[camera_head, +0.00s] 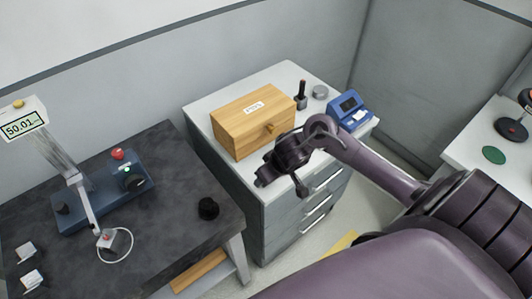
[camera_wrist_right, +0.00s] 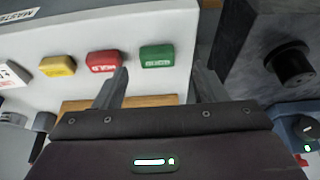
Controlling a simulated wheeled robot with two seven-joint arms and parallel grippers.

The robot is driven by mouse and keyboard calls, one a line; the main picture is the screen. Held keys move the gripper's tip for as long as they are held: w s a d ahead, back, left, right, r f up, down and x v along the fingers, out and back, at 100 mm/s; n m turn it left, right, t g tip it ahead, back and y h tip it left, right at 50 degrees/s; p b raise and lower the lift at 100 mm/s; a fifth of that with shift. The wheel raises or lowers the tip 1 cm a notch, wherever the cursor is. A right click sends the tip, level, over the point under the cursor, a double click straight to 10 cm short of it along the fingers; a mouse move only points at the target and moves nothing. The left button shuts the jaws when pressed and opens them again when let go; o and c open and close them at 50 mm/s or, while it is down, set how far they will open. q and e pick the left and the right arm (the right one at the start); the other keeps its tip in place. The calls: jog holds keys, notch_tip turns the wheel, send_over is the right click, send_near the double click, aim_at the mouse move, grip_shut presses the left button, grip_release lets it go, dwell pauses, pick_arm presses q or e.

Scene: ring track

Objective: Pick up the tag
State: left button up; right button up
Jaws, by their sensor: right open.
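Several coloured tags hang or lie in a row on a white panel in the right wrist view: a green tag (camera_wrist_right: 157,56), a red tag (camera_wrist_right: 103,62), a yellow tag (camera_wrist_right: 57,66) and a white tag (camera_wrist_right: 12,75) cut by the left edge. My right gripper (camera_wrist_right: 160,72) is open and empty. The green tag appears between its fingertips, just beyond them. The left finger overlaps the red tag's edge. In the head view my right gripper (camera_head: 281,178) is by the front of the grey cabinet (camera_head: 275,215). The tags cannot be made out there. My left gripper is out of view.
A wooden box (camera_head: 240,133) and a blue device (camera_head: 350,111) stand on the cabinet. A dark table (camera_head: 150,240) at left carries a blue instrument (camera_head: 90,210) and a black cylinder (camera_head: 208,208).

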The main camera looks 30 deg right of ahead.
jog(key=x, duration=0.3)
jog(key=shift+w+d+f+b, duration=0.2)
jog(key=shift+b, duration=0.15)
jog(key=shift+c, duration=0.2)
jog(key=c, duration=1)
notch_tip(320, 180, up, 20)
jog(key=p, duration=1)
jog(key=shift+r, duration=0.1)
